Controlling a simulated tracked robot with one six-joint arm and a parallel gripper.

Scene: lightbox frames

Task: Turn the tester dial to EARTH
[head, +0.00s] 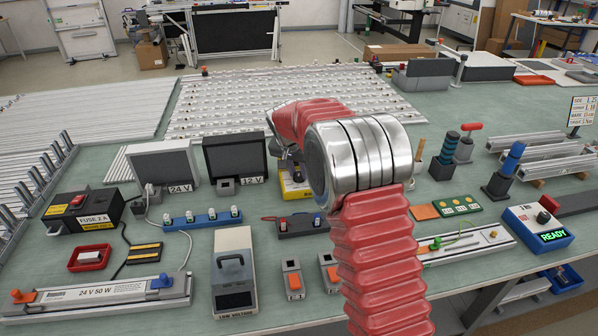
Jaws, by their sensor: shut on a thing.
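A yellow box (291,191), which looks like the tester, stands mid-bench just right of the 12 V unit, partly covered by my arm. My gripper (297,172) reaches down to the top of this box, on its dial. It is shut on the dial, but the fingertips are small and dark. The dial's face, its pointer and the EARTH mark are hidden or too small to read, so I cannot tell its setting.
A 12 V unit (235,158) and 24 V unit (163,166) stand close left. A blue READY box (538,228) is at right. Clear bench is narrow here.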

